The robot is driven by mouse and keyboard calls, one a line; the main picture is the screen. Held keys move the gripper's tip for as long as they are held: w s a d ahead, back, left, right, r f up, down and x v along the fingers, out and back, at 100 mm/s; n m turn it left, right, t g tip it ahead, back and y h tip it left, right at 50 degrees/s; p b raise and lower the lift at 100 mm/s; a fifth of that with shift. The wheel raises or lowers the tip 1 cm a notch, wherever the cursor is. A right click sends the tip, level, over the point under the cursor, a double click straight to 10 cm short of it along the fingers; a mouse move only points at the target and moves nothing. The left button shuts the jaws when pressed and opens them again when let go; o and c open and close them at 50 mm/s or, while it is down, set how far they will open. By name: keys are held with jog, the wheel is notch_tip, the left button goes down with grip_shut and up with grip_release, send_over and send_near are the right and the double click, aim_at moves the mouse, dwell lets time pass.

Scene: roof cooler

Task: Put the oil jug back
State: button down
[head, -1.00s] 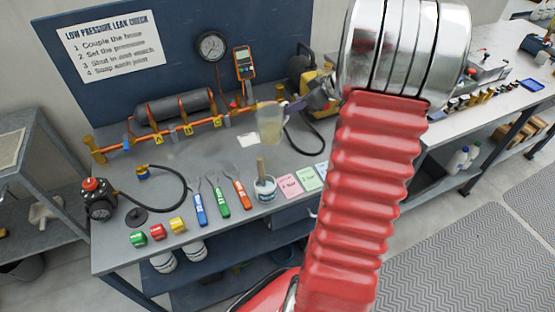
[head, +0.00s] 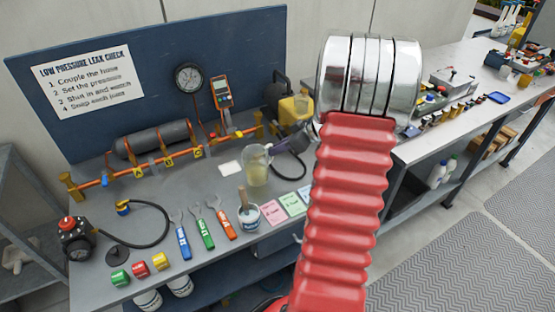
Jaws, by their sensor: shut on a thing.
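The oil jug (head: 256,168) is a see-through, pale yellowish jug. In the head view it is upright over the middle of the bench, behind the small white tub with a brush. My gripper (head: 273,149) is at the jug's upper right side, shut on it. The fingertips are small and partly hidden, so the exact grip is unclear. I cannot tell whether the jug's base touches the bench top. My red ribbed arm covers the bench area to the right.
The tub (head: 249,215), coloured cards (head: 283,206) and several wrenches (head: 204,229) lie in front of the jug. A white card (head: 231,168) lies to its left. The copper pipe rig (head: 160,161) runs behind. A yellow-and-black pump (head: 291,108) stands behind right.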

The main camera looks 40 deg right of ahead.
jog(key=shift+f, duration=0.3)
jog(key=shift+f, duration=1.8)
jog(key=c, duration=1.9)
grip_release()
jog(key=shift+o, duration=0.2)
jog(key=v, duration=1.2)
